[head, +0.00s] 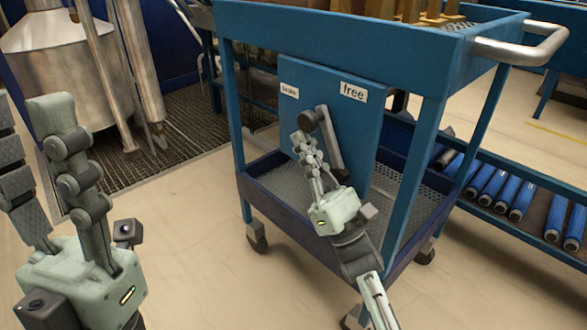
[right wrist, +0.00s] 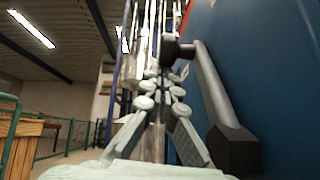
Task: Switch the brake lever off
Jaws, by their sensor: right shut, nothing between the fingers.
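The brake lever (head: 331,140) is a grey bar on a blue upright panel (head: 365,125). Its pivot is low and its upper end leans left, towards the left label (head: 289,91), which seems to read "brake". A "free" label (head: 353,92) is at upper right. A dark knob (head: 307,121) sticks out from the lever's upper end. My right gripper (head: 300,142) is shut and empty, its tips just below the knob; contact is unclear. In the right wrist view, the lever (right wrist: 214,88) rises right of the fingertips (right wrist: 158,75). My left gripper (head: 25,115) is open and empty.
The panel stands in a blue wheeled cart (head: 300,40) with a metal handle (head: 525,45). Blue rollers (head: 515,190) lie on a shelf at right. A steel tank (head: 50,60) stands at back left. The floor (head: 200,240) left of the cart is clear.

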